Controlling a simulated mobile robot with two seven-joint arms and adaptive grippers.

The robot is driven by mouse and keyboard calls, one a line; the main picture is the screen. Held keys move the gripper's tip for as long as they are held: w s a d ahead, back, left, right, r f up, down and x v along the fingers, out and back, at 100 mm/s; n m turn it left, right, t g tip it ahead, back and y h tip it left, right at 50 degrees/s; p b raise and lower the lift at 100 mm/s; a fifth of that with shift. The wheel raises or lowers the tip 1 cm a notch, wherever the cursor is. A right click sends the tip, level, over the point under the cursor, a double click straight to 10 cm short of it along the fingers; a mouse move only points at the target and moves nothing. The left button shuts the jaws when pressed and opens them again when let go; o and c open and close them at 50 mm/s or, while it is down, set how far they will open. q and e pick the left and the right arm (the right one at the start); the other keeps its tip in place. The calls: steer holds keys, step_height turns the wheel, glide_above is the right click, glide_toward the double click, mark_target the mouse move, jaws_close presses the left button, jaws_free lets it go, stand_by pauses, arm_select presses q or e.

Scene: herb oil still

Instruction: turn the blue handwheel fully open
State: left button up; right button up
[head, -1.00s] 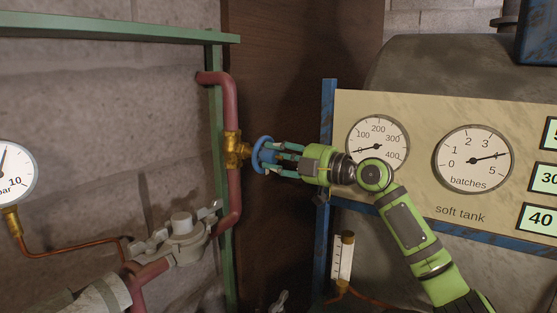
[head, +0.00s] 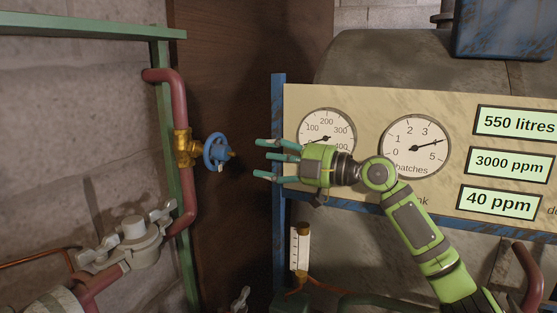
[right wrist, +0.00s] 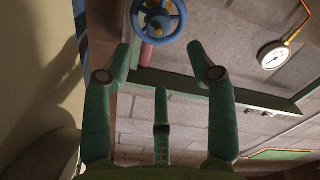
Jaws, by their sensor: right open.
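The blue handwheel (head: 217,152) sits on a brass valve (head: 184,148) in the red pipe, left of centre in the head view. In the right wrist view the handwheel (right wrist: 159,18) shows at the top, beyond the fingertips, its upper rim cut off by the frame edge. My right gripper (head: 266,160) is open and empty, its teal fingers pointing left at the wheel with a clear gap between. The open fingers also show in the right wrist view (right wrist: 163,70). My left gripper is not in view.
A cream gauge panel (head: 380,185) with dials and readouts stands right behind my right arm, with a blue post (head: 279,130) at its edge. A grey clamp fitting (head: 135,240) sits lower left. A green post (head: 163,90) stands behind the red pipe (head: 186,200).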

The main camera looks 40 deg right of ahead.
steer(key=shift+v, duration=1)
